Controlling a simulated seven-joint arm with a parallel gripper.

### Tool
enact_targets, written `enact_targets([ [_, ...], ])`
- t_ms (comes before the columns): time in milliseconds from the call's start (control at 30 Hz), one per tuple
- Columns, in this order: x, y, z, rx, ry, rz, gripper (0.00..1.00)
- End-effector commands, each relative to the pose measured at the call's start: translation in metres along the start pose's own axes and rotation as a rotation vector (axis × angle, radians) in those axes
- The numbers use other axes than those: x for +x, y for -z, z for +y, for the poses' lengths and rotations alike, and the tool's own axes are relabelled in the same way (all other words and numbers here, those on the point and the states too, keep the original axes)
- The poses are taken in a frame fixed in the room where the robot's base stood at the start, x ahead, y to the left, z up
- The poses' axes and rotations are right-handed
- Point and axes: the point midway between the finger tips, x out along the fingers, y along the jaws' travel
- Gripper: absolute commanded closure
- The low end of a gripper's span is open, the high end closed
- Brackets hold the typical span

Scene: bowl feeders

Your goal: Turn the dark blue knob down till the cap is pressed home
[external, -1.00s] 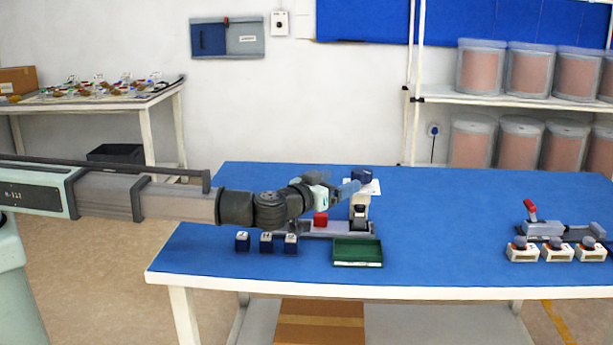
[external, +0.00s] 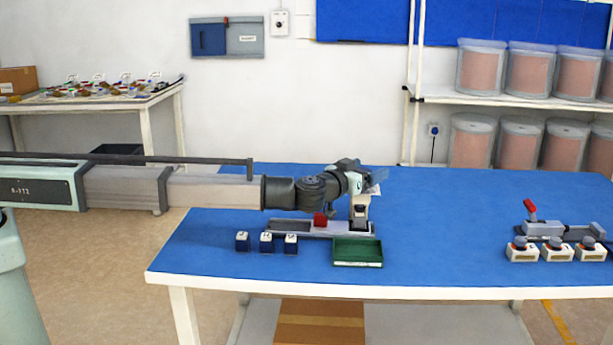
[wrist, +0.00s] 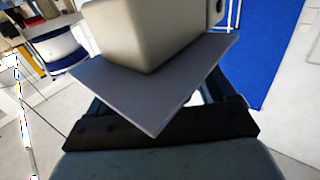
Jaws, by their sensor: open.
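My gripper (external: 378,175) is open at the top of the press. The dark blue knob is hidden behind my gripper in the external view, so I cannot tell whether the jaws are around it or touching it. The cap cannot be made out. The wrist view shows a beige body and a grey plate close up, but no clear knob.
A green tray (external: 358,262) sits in front of the press. Several small dark blue blocks (external: 266,243) stand to its left. A fixture with a red-handled lever (external: 543,229) and white boxes with dark knobs (external: 522,254) are at the far right. The table between is clear.

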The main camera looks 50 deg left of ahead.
Motion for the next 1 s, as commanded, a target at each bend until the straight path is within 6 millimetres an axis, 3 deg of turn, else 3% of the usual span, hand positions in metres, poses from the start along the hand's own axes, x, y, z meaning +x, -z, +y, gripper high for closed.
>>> enact_targets([
  [167,-0.0001,0.0001,-0.0001,0.000,0.000,0.000,0.18],
  [667,-0.0003,0.0000,-0.0003,0.000,0.000,0.000,0.66],
  [1000,-0.0010,-0.0001,-0.0009,0.000,-0.048,0.000,0.68],
])
